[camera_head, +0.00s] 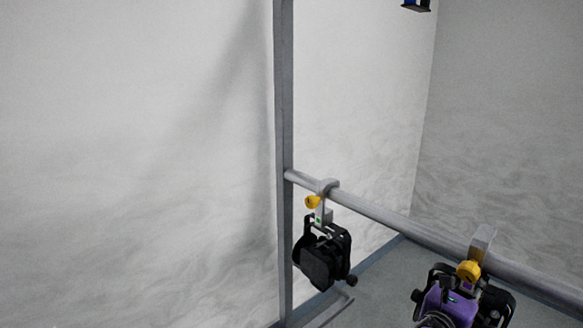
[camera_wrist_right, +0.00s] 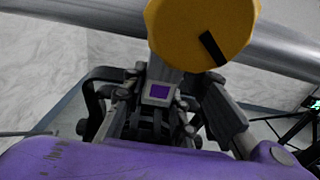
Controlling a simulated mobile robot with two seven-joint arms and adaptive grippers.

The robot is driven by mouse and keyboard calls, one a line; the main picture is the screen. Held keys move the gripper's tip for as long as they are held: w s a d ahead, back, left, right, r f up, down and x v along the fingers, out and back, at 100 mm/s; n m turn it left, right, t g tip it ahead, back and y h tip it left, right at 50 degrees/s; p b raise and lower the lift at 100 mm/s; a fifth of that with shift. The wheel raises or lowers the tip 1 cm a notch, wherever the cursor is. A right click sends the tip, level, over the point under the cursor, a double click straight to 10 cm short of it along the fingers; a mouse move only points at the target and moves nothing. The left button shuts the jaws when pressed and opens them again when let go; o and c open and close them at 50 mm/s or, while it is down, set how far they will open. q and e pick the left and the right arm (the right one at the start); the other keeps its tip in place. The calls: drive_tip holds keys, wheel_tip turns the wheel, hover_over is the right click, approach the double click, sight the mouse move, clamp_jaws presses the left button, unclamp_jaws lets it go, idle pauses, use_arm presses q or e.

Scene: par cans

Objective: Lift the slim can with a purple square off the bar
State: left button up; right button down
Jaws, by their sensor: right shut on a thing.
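The can with the purple square (camera_wrist_right: 158,92) hangs from the bar by a grey hook clamp with a yellow knob (camera_wrist_right: 203,33). Its black yoke shows at the lower right of the head view (camera_head: 503,300); its body is mostly hidden, so I cannot judge how slim it is. The hook (camera_head: 482,240) is over the bar (camera_head: 400,222). My right gripper (camera_head: 463,288) is shut on the can just below the knob. In the right wrist view its fingers (camera_wrist_right: 160,100) are beside the purple square. My left gripper is out of view.
A second black can (camera_head: 322,262) with a green square and yellow knob hangs farther left, near the grey upright post (camera_head: 284,110). A stretch of bare bar lies between the cans. A dark blue object (camera_head: 417,5) is at the top edge.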

drive_tip(key=shift+s+a+r, duration=0.3)
drive_tip(key=shift+s+a, duration=0.05)
drive_tip(key=shift+a, duration=0.05)
drive_tip(key=shift+s+a+f, duration=0.1)
drive_tip(key=shift+s+a, duration=0.3)
drive_tip(key=shift+a, duration=0.05)
drive_tip(key=shift+s+a+f, duration=0.2)
drive_tip(key=shift+s+a, duration=0.05)
drive_tip(key=shift+a, duration=0.1)
drive_tip(key=shift+f+v, duration=0.15)
drive_tip(key=shift+v, duration=0.55)
drive_tip(key=shift+f+v, duration=0.2)
drive_tip(key=shift+v, duration=0.5)
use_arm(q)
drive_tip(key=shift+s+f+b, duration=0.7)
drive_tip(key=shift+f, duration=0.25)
use_arm(e)
drive_tip(key=f+v, duration=0.1)
drive_tip(key=v, duration=0.6)
drive_tip(key=shift+s+d+f, duration=0.1)
drive_tip(key=shift+f, duration=0.05)
